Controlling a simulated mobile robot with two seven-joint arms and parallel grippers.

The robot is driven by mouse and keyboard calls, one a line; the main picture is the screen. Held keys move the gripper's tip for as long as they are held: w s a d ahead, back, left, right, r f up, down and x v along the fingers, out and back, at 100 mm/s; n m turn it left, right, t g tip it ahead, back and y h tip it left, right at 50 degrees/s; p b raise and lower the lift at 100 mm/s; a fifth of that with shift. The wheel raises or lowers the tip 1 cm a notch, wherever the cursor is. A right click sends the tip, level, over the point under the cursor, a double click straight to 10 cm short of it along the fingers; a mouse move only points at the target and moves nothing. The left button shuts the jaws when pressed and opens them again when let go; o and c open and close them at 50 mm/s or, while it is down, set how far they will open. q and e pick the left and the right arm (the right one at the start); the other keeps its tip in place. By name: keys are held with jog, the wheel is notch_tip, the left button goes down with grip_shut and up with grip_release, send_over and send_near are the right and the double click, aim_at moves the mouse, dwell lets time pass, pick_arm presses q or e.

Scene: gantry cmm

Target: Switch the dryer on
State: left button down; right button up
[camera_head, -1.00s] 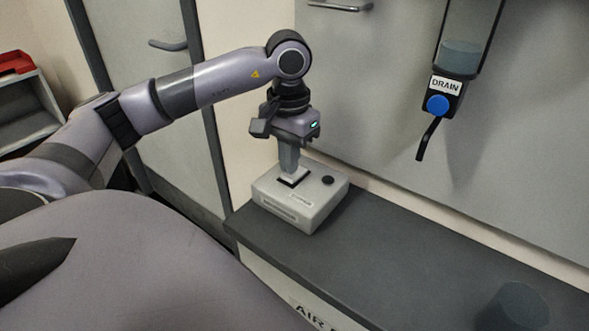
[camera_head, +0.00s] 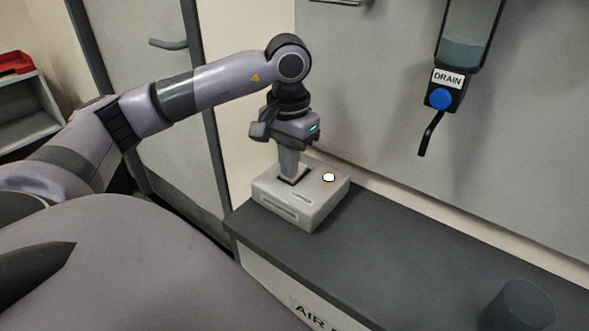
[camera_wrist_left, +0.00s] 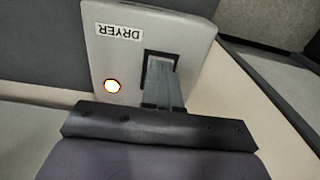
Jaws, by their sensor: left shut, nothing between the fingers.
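The dryer box (camera_head: 311,208) is a pale grey unit on the dark counter, and it carries the DRYER label in the left wrist view (camera_wrist_left: 150,18). A round lamp (camera_head: 328,177) on its top glows white with an orange rim, and it also shows in the left wrist view (camera_wrist_left: 112,86). My left gripper (camera_head: 291,178) points down with shut, empty fingers at the dark switch recess (camera_wrist_left: 161,62) on the box top. The fingers hide most of the switch. My right gripper is not in view.
The dark counter (camera_head: 400,255) runs to the lower right, mostly clear. A dark cylinder (camera_head: 522,306) stands on it at the right. A DRAIN unit (camera_head: 441,95) with a blue knob and a dark lever hangs on the wall panel above.

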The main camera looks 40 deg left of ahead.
pick_arm(q)
jog(key=shift+r+p, duration=2.6)
jog(key=shift+r, duration=0.85)
